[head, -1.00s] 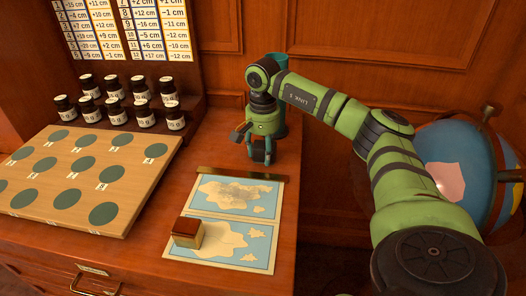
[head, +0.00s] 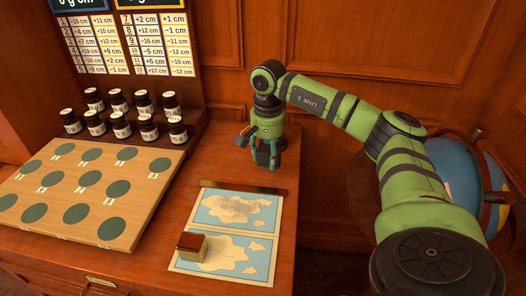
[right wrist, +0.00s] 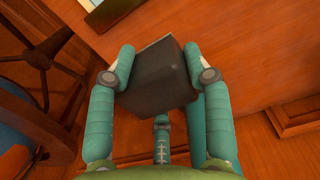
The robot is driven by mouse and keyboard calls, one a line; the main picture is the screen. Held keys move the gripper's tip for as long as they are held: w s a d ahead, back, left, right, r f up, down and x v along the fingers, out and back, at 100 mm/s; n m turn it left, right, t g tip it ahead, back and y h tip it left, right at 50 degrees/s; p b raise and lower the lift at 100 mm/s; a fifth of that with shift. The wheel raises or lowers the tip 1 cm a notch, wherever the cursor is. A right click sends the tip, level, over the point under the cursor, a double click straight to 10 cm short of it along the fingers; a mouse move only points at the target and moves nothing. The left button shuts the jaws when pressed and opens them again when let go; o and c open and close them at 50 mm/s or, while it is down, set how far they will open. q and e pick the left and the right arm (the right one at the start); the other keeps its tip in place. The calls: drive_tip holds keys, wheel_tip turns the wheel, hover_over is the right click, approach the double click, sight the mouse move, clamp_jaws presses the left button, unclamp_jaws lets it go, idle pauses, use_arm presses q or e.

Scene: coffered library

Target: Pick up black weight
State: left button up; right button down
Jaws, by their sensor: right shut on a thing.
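A dark grey-black block-shaped weight (right wrist: 158,78) is between the teal fingers of my right gripper in the right wrist view. The right gripper (right wrist: 160,80) is shut on it, with fingers pressing on its two sides. In the head view the right gripper (head: 263,155) points down over the wooden table, just beyond the top edge of the map sheet. The weight is mostly hidden by the fingers there. My left gripper is not in view.
The map sheet (head: 221,254) lies on the table with a small brown-topped block (head: 191,246) on it. A sloped board (head: 134,192) with green discs and several dark labelled jars (head: 148,127) are at left. A globe (head: 460,171) is partly hidden behind my right arm.

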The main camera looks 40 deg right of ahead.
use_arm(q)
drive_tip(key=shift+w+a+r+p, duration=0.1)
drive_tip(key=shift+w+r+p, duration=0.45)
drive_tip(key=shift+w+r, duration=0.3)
use_arm(e)
drive_tip(key=s+a+r, duration=0.1)
drive_tip(key=s+r, duration=0.5)
drive_tip(key=s, duration=0.3)
drive_tip(key=shift+s, duration=0.3)
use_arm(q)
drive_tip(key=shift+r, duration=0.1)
use_arm(e)
drive_tip(key=shift+a, duration=0.1)
